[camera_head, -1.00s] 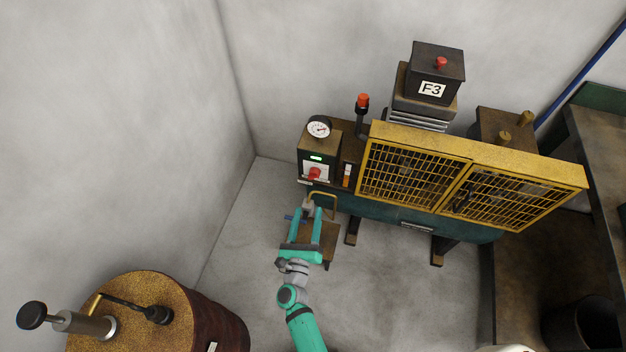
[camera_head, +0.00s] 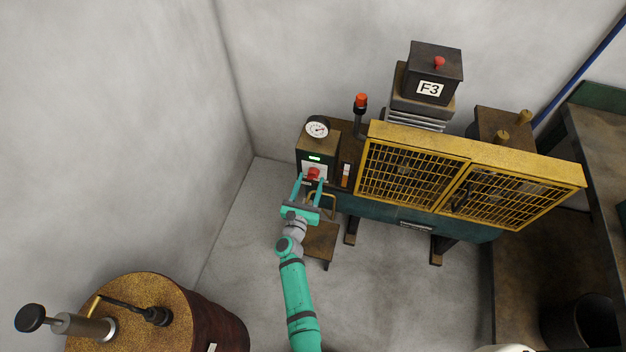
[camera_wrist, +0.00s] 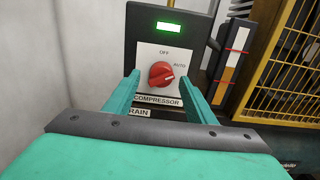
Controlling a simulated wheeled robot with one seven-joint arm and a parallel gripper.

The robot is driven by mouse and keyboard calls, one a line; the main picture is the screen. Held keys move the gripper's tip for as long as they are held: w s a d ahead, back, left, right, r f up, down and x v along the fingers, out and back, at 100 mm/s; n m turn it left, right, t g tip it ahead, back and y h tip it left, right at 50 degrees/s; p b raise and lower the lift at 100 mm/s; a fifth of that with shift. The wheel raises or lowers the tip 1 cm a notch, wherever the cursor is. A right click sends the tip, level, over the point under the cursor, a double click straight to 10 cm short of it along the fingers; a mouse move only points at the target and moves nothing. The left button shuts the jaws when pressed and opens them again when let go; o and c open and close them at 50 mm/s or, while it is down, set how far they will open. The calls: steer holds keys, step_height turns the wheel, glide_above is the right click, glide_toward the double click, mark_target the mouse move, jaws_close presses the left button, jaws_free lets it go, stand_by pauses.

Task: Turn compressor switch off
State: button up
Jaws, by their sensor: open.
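The compressor switch is a red rotary knob (camera_head: 313,174) on a white plate on the dark control box (camera_head: 304,158). In the wrist view, the knob (camera_wrist: 161,75) has a pale pointer mark toward its right side, on the AUTO side. OFF is printed above it and COMPRESSOR below. A green indicator (camera_wrist: 169,27) is lit above the plate. My gripper (camera_head: 311,179) is open in front of the knob. In the wrist view its fingers (camera_wrist: 162,88) stand to the left and right of the knob, apart from it.
A round gauge (camera_head: 317,127) sits on top of the box. The yellow mesh guard (camera_head: 413,178) is to the right, and an orange-and-white level strip (camera_wrist: 233,62) is nearer. A DRAIN label, partly covered, is below the switch. A rusty drum (camera_head: 150,305) stands at lower left.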

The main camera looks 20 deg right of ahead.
steer(key=shift+w+d, duration=0.35)
steer(key=shift+w, duration=0.1)
steer(key=shift+d, duration=0.15)
steer(key=shift+c, duration=0.5)
